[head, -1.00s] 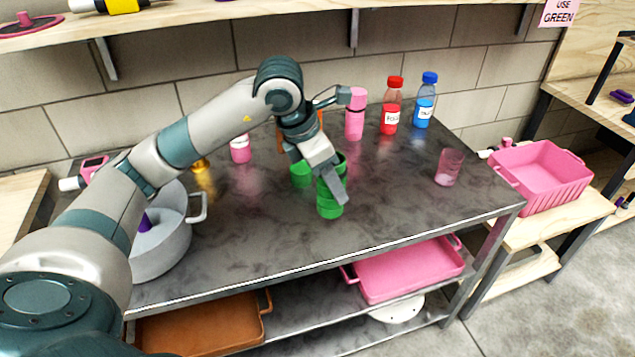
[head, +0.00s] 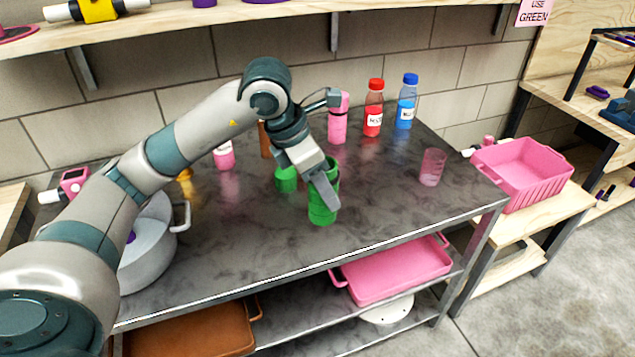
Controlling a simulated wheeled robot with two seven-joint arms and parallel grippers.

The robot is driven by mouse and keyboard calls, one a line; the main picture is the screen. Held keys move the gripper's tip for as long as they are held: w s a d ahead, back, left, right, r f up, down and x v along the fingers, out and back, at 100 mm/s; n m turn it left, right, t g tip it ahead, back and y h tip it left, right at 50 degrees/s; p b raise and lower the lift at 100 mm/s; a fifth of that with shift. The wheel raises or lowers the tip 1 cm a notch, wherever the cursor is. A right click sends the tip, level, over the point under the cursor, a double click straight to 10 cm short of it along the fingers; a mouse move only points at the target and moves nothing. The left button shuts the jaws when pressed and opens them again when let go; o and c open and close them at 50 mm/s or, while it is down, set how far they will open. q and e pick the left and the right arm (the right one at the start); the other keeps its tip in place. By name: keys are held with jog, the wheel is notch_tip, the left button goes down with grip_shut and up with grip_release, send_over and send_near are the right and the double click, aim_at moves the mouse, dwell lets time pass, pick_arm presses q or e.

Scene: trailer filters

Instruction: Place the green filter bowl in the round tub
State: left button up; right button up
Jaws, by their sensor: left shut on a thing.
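The green filter bowl (head: 320,211), a tall cup shape, is upright at the middle of the metal table. My left gripper (head: 325,186) reaches down from above and is shut on its upper wall. The near finger covers part of the bowl. I cannot tell whether its base touches the table. The round tub (head: 146,262) is grey with side handles and stands at the table's left. My left arm hides part of it, and something purple shows inside. My right gripper is not in view.
A smaller green cup (head: 286,179) stands just behind left of the bowl. Pink, red (head: 373,108) and blue (head: 406,103) bottles stand at the back. A pink cup (head: 432,167) stands at the right. The table front between bowl and tub is clear.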

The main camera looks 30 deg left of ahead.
aim_at(329, 224)
pick_arm(q)
jog(key=m, duration=0.1)
jog(key=f+m, duration=0.1)
jog(key=m, duration=0.1)
jog(key=shift+s+d+f+g+h, duration=0.25)
jog(key=shift+s+d+g+h, duration=0.15)
jog(key=s+f+m+g, duration=0.1)
jog(key=m, duration=0.2)
jog(key=s+d+f+m+g, duration=0.1)
jog(key=m, duration=0.2)
jog(key=s+d+f+m+g, duration=0.1)
jog(key=m, duration=0.3)
jog(key=shift+d+f+g+h, duration=0.2)
jog(key=shift+f+g+h, duration=0.15)
jog(key=shift+g+h, duration=0.05)
jog(key=s+f+m+g+y, duration=0.1)
jog(key=m, duration=0.4)
jog(key=s+d+f+m+g+y, duration=0.1)
jog(key=s+m+y, duration=0.1)
jog(key=m, duration=0.3)
jog(key=s+f+m+g+y, duration=0.1)
jog(key=m, duration=0.4)
jog(key=shift+s+d+f, duration=0.2)
jog(key=shift+s+d, duration=0.1)
jog(key=shift+d, duration=0.05)
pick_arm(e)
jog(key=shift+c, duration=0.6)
